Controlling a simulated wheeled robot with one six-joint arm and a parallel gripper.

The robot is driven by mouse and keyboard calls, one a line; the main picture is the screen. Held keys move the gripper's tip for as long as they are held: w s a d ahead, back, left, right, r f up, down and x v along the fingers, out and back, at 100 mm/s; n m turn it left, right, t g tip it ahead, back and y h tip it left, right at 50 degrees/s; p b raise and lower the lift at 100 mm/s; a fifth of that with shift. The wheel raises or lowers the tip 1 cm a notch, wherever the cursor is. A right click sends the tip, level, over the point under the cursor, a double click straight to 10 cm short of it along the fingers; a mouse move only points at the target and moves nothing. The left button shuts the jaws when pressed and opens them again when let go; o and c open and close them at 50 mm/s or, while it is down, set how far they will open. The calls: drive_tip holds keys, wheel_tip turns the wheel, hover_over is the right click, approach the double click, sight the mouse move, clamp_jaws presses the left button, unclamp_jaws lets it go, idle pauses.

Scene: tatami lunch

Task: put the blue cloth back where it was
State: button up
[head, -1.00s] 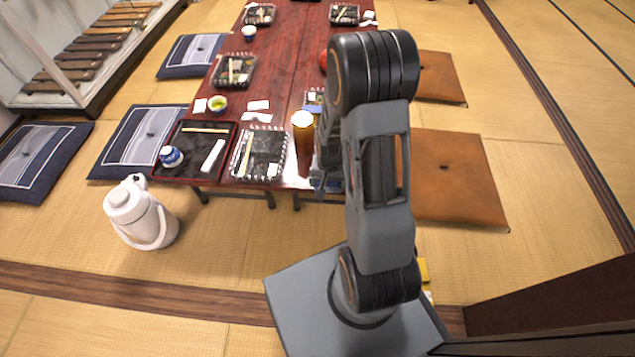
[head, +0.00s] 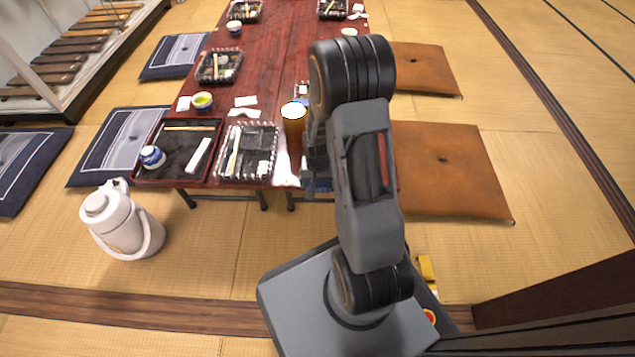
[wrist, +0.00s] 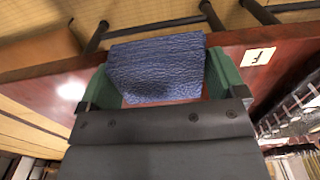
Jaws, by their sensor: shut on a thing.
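The blue cloth (wrist: 155,68) is a textured, folded piece between the two green fingers of my gripper (wrist: 162,84) in the wrist view. The gripper is shut on it. In that view the cloth overlaps the near edge of the dark red table (wrist: 60,72); whether it touches the table I cannot tell. In the head view my arm hides most of the gripper, and a small blue patch of the cloth (head: 318,184) shows at the near end of the table (head: 262,65).
A black tray (head: 148,177), a clear lunch box (head: 248,152) and a tall amber glass (head: 293,125) stand near the table's near end. A small white marked card (wrist: 258,57) lies by the edge. A white jug (head: 122,222) and brown cushions (head: 450,170) are on the tatami.

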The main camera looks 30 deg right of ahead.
drive_tip(key=shift+f, duration=0.15)
drive_tip(key=o, duration=0.6)
